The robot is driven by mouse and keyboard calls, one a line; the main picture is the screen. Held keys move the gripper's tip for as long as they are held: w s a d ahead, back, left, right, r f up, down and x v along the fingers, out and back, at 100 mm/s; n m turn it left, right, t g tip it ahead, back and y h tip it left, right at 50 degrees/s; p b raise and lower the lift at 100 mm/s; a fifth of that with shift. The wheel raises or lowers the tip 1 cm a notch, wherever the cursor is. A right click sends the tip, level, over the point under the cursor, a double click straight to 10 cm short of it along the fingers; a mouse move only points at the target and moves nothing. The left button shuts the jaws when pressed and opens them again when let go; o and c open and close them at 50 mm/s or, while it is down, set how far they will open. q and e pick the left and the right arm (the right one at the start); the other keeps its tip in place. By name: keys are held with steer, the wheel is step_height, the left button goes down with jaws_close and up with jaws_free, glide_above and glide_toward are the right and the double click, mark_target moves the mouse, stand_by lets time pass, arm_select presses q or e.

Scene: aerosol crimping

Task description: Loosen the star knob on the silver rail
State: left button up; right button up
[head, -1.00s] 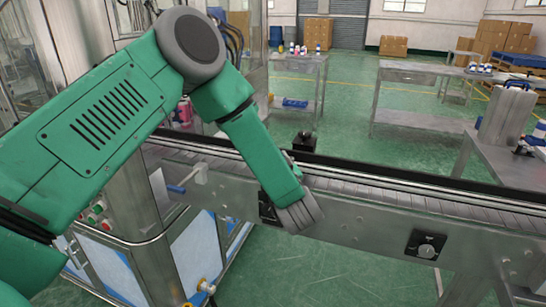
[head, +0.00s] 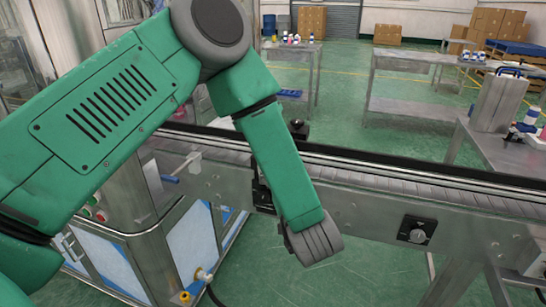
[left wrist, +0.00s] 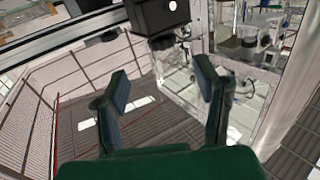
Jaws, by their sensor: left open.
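The silver rail (head: 350,205) is the side of the conveyor that crosses the head view. A black square plate with a round silver dial (head: 417,231) sits on its face, right of my left arm. A black bracket (head: 262,193) on the rail is partly behind my left forearm. I cannot tell a star knob's shape on either. My left wrist (head: 315,242) hangs in front of the rail, its fingers hidden there. In the left wrist view my left gripper (left wrist: 163,76) is open and empty, below a black block (left wrist: 160,14) with a pale round spot. My right gripper is not in view.
A small black block (head: 298,129) stands at the conveyor's far edge. A steel cabinet (head: 193,240) stands at the lower left. Metal tables with bottles and cartons are beyond the conveyor. Green floor (head: 360,275) is clear in front of the rail.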

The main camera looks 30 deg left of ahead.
arm_select(q)
steer(key=shift+v, duration=0.85)
steer(key=shift+w, duration=0.1)
steer(key=w+a+r+m+t+h+b, duration=0.2)
steer(key=a+m+t+h+b, duration=0.2)
steer(key=a+m+t+h, duration=0.3)
steer(key=s+a+f+m+g+h+b, duration=0.1)
steer(key=s+a+f+m+h+b, duration=0.15)
steer(key=s+a+m+h, duration=0.4)
steer(key=w+d+h, duration=0.1)
steer(key=w, duration=0.3)
steer(key=w+d+n+h, duration=0.1)
steer(key=w, duration=0.3)
steer(key=w+d+n+h, duration=0.1)
steer(key=w+d, duration=0.1)
steer(key=w, duration=0.2)
steer(key=shift+w+d+r, duration=0.15)
steer(key=shift+w+r, duration=0.2)
steer(key=shift+w, duration=0.05)
steer(key=shift+g, duration=0.3)
steer(key=c, duration=1.2)
